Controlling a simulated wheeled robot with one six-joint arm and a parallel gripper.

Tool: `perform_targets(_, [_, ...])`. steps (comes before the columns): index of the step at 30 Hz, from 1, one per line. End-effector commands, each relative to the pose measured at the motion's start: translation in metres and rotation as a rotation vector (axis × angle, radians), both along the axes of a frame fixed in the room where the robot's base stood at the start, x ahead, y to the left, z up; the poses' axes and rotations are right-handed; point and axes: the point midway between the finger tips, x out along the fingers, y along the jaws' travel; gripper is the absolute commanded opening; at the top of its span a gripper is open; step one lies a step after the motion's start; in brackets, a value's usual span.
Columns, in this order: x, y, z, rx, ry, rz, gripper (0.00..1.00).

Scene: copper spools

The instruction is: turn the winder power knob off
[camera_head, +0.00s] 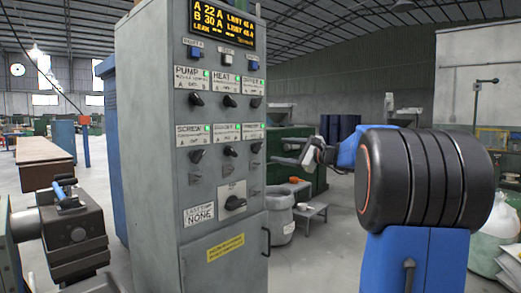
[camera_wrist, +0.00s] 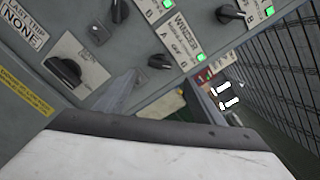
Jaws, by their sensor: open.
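The winder power knob (camera_wrist: 160,62) is a small black knob below a white WINDER label (camera_wrist: 180,37) with a lit green lamp in the wrist view. In the head view the knob (camera_head: 256,147) is at the right end of the lower knob row on the grey cabinet (camera_head: 150,120). Its lamp is green there too. My gripper (camera_head: 283,152) is open and empty, just right of the cabinet at about the knob's height. It appears apart from the knob.
Other black knobs surround the winder knob, including a neighbour (camera_head: 230,151) and a large switch (camera_head: 235,203). A cabinet door handle (camera_head: 266,241) sticks out below. A grey bin (camera_head: 280,215) and small table (camera_head: 309,212) stand behind.

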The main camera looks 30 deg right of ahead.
Motion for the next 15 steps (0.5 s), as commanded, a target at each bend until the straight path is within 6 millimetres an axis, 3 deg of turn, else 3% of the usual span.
perform_targets(15, [0.084, 0.031, 0.0, 0.0, 0.001, 0.002, 0.62])
